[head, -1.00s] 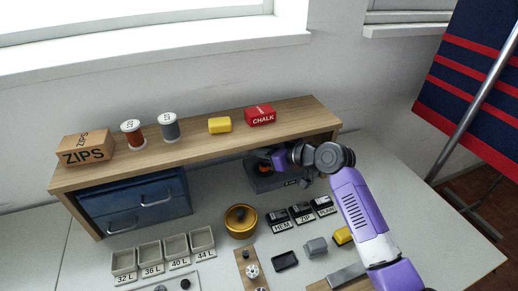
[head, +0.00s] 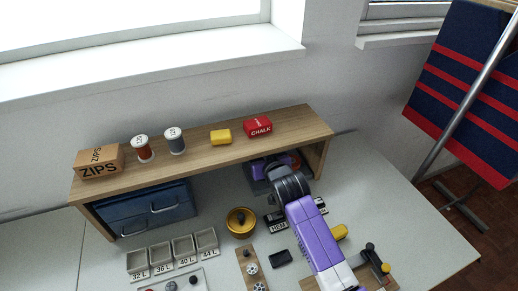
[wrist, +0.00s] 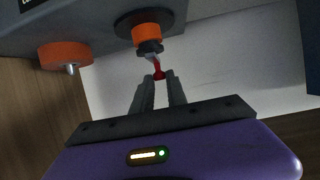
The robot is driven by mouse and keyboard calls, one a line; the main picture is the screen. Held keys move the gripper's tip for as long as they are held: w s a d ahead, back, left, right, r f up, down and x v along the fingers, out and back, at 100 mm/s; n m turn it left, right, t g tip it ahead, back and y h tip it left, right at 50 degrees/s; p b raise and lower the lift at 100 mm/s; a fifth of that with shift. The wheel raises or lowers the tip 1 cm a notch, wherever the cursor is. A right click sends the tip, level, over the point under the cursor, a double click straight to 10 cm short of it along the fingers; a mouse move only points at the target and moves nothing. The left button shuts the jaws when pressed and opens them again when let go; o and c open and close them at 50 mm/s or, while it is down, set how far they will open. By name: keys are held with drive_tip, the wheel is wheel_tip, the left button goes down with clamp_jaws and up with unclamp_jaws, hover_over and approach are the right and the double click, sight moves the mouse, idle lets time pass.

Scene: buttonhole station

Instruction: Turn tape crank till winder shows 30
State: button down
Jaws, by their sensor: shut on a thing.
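The red crank handle (wrist: 157,67) sticks out below the hub. My gripper (wrist: 159,77) is shut on this red handle, with its fingertips at its end. In the head view my gripper's purple body (head: 266,166) is at the winder. I cannot read the winder's number.
The wooden shelf (head: 200,157) overhangs the winder and carries a ZIPS box, two spools, a yellow block and a red CHALK box. A blue drawer unit (head: 150,208) stands left. A brass pot (head: 240,222), small trays and labelled blocks lie in front.

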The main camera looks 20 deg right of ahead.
drive_tip(key=shift+f+m+h+b, duration=0.25)
drive_tip(key=shift+m+h+b, duration=0.85)
drive_tip(key=shift+h, duration=0.1)
drive_tip(key=m+h+b, duration=0.1)
drive_tip(key=b, duration=0.1)
drive_tip(key=m+g+h+b, duration=0.1)
drive_tip(key=b, duration=0.1)
drive_tip(key=shift+d+f+h, duration=0.1)
drive_tip(key=shift+d+h, duration=0.15)
drive_tip(key=shift+h, duration=0.05)
drive_tip(key=m+h+b, duration=0.1)
drive_tip(key=m+g+b, duration=0.1)
drive_tip(key=shift+s+d+h+b, duration=0.1)
drive_tip(key=shift+d+h+b, duration=0.15)
drive_tip(key=shift+h+b, duration=0.15)
drive_tip(key=shift+s+d+r+m+g+h+b, duration=0.15)
drive_tip(key=shift+r+m+g+h+b, duration=0.1)
drive_tip(key=shift+m+g+h+b, duration=0.3)
drive_tip(key=c, duration=1.4)
unclamp_jaws()
drive_tip(key=shift+r, duration=0.1)
